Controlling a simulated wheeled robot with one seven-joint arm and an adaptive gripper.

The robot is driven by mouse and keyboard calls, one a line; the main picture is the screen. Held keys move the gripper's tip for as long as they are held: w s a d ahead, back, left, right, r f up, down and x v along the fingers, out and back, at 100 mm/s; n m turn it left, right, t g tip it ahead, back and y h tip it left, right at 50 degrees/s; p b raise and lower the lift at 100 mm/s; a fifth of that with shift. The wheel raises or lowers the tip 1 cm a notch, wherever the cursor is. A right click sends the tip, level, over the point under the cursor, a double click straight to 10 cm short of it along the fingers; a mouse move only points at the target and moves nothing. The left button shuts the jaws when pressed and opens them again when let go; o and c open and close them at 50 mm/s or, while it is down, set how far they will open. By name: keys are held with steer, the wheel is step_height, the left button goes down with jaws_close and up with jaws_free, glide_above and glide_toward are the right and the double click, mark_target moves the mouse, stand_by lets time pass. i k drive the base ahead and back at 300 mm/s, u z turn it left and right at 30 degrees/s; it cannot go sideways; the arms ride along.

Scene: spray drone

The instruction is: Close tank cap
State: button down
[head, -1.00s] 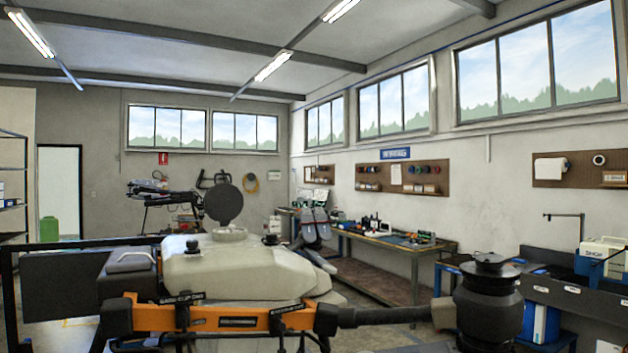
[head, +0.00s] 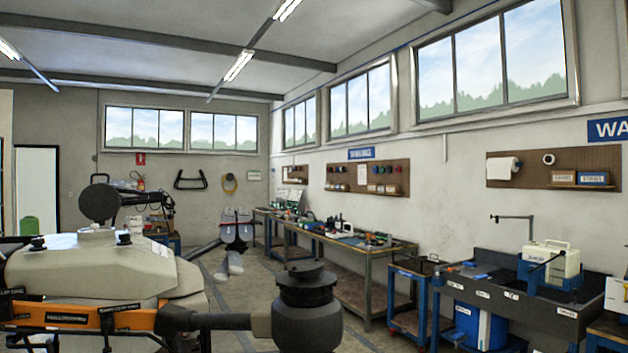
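The drone's pale tank (head: 95,272) fills the lower left of the head view. Its round dark cap (head: 100,202) stands upright, swung open above the pale filler neck (head: 97,236) on top of the tank. Two small dark fittings sit on the tank top, one to each side of the neck. My gripper is not in view.
An orange frame bar (head: 100,318) and a dark arm with a black motor (head: 307,310) reach across the front. To the right stand a long workbench (head: 350,255) and a dark sink unit (head: 500,295). Bare floor (head: 245,285) lies between drone and benches.

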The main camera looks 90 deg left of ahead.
mark_target(99, 203)
steer(key=i, duration=0.7)
steer(key=u, duration=4.7)
steer(key=i, duration=0.3)
